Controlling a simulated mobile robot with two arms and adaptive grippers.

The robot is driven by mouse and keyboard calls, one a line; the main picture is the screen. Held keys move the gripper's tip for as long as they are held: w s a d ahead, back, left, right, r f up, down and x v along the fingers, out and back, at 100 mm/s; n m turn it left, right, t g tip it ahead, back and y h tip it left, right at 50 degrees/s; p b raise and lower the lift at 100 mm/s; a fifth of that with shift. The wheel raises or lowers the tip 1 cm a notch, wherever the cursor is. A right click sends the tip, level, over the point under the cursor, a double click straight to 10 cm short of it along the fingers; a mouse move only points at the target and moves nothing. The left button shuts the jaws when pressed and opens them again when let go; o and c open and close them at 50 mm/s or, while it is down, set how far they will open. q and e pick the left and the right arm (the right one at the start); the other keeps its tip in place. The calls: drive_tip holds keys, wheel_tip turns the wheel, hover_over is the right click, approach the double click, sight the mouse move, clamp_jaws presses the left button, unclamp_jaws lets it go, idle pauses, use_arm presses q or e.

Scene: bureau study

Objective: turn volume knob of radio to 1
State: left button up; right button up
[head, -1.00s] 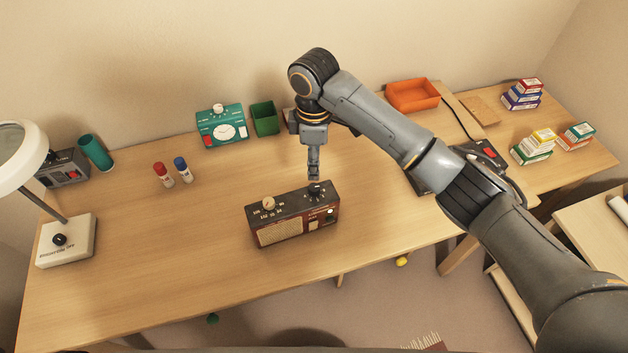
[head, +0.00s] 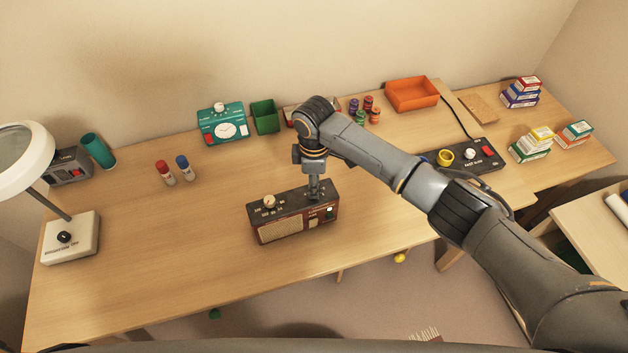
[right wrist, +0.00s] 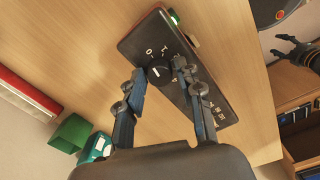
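The radio (head: 293,216) is a dark box with a brown front and a pale speaker grille, standing upright on the desk. A pale dial (head: 268,201) is on the left of its top. The black volume knob (right wrist: 160,75) shows in the right wrist view, near printed marks including a 0; its exact setting is hard to read. My right gripper (head: 314,194) points down at the radio's right end and hides the knob in the head view. Its open fingertips (right wrist: 159,70) are on either side of the knob; contact is unclear. My left gripper (right wrist: 282,46) appears open and empty, away from the radio.
The desk (head: 150,250) is clear around the radio. A lamp (head: 70,238) is at left. A black switch panel (head: 470,155) lies right, beneath my right arm's reach.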

clamp_jaws()
drive_tip(key=m+p, duration=0.3)
drive_tip(key=shift+r, duration=0.2)
drive_tip(key=m+p, duration=0.2)
drive_tip(key=m, duration=0.1)
drive_tip(key=shift+f+m+p, duration=0.15)
drive_tip(key=shift+m+p, duration=0.35)
drive_tip(key=shift+m, duration=0.4)
drive_tip(key=o, duration=0.5)
unclamp_jaws()
